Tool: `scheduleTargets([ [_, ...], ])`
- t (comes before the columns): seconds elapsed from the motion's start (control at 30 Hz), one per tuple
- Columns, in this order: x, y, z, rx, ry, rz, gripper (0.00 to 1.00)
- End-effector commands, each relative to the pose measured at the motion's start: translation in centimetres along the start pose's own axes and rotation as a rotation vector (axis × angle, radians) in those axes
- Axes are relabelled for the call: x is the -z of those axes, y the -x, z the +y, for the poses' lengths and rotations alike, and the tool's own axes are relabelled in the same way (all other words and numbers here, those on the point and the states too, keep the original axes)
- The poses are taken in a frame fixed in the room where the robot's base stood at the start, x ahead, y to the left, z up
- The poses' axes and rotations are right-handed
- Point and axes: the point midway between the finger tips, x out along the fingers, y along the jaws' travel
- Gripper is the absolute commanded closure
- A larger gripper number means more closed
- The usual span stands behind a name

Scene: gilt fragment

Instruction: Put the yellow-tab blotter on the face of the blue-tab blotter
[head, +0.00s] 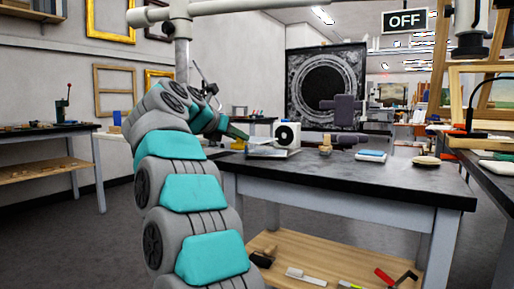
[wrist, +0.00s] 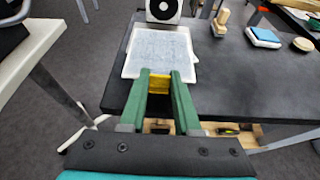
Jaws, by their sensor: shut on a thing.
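My gripper (wrist: 160,76) is shut on the yellow tab (wrist: 159,84) of a pale blue-grey square sheet, the yellow-tab blotter (wrist: 160,50). The blotter reaches out ahead of the green fingers, over the near edge of the dark table. A white border (wrist: 194,68) shows around and under it; I cannot tell whether the two touch. In the head view my gripper (head: 238,133) is small and partly behind my arm, with a pale flat thing (head: 266,151) beside it. I see no blue tab; the blue-tab blotter is hidden or cannot be made out.
A white block with a black disc (head: 287,136) stands just behind the blotter. A wooden-handled tool (head: 326,144), a blue-topped white pad (head: 371,156) and a small oval pad (head: 427,161) are farther right. The dark table top (wrist: 240,85) is clear right of the blotter.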

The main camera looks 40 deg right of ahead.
Motion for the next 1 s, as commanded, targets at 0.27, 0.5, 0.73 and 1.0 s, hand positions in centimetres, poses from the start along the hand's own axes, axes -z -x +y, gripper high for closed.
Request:
scheduleTargets([
  [0.27,-1.7,-5.3,-1.0,0.004,0.0,0.0,1.0],
  [0.5,-2.1,-6.6,-1.1,0.0,0.0,-0.001,1.0],
  [0.73,-1.5,-7.9,-1.3,0.0,0.003,0.0,1.0],
  [1.0,0.5,-8.6,-1.3,0.002,0.004,0.001,1.0],
])
